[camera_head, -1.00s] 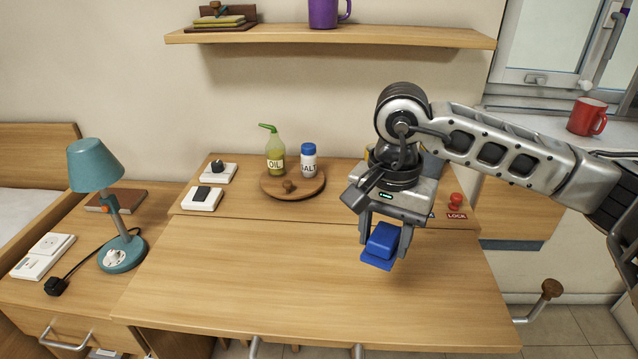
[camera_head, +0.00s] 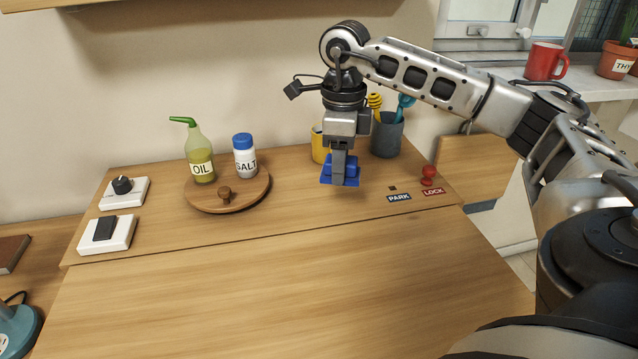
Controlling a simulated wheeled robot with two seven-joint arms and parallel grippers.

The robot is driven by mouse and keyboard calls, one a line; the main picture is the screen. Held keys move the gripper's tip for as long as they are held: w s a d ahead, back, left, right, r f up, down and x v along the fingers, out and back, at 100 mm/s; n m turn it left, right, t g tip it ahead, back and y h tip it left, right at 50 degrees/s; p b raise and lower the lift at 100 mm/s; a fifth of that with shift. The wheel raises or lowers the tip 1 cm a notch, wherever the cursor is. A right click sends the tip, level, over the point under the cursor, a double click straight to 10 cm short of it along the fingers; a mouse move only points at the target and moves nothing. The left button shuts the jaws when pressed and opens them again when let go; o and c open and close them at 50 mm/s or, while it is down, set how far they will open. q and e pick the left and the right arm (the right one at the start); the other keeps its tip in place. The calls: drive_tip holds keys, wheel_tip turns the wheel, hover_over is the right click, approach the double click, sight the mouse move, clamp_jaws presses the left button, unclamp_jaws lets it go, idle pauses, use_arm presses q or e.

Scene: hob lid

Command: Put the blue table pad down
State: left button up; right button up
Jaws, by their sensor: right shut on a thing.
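The blue table pad (camera_head: 326,170) is in my right gripper (camera_head: 341,165), which is shut on it and points down. The pad is near the back right of the table (camera_head: 270,280), in front of a yellow cup. It seems to be held above the wooden top, but I cannot tell the exact gap. The gripper's finger covers the middle of the pad. My left gripper is not in view.
A round wooden lid (camera_head: 235,197) carries an oil bottle (camera_head: 200,160) and a salt shaker (camera_head: 245,156). A grey cup (camera_head: 387,138) with utensils and a yellow cup (camera_head: 319,147) stand behind my gripper. A red knob (camera_head: 428,172) is by the PARK label (camera_head: 398,197). The front tabletop is bare.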

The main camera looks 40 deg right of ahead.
hover_over(325, 200)
wheel_tip(325, 200, down, 6)
drive_tip(key=shift+s+f+b, duration=0.1)
drive_tip(key=shift+b, duration=0.2)
drive_tip(key=shift+f, duration=1.6)
drive_tip(key=shift+f, duration=0.1)
drive_tip(key=o, duration=0.9)
wheel_tip(325, 200, up, 12)
drive_tip(key=shift+r+p, duration=0.15)
drive_tip(key=shift+p, duration=0.45)
